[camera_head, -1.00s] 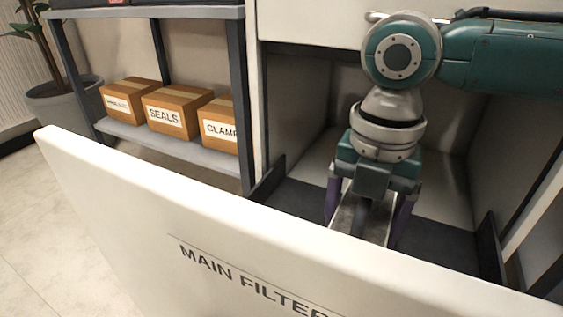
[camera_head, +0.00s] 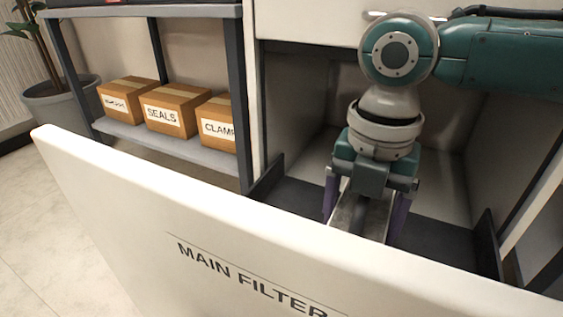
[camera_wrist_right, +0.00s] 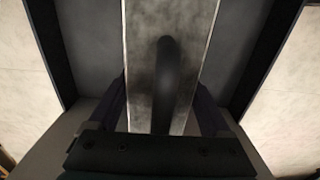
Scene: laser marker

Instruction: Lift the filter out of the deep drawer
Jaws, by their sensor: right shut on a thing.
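The deep drawer (camera_head: 150,205), with MAIN FILTER on its white front panel, stands pulled open. The filter (camera_head: 347,214) is a grey metallic block inside it, partly hidden behind the front panel and my gripper. My right gripper (camera_head: 366,208) reaches down into the drawer, its purple fingers on either side of the filter. In the right wrist view the filter (camera_wrist_right: 143,60) runs between the fingers, with a dark rounded handle (camera_wrist_right: 165,75) along its middle. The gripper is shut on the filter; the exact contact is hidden. My left gripper is out of view.
A grey shelf (camera_head: 190,142) left of the drawer carries cardboard boxes (camera_head: 172,108) labelled SEALS and CLAMP. A potted plant (camera_head: 55,100) stands at the far left. Dark drawer side rails (camera_head: 488,245) and cabinet walls flank my right arm closely.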

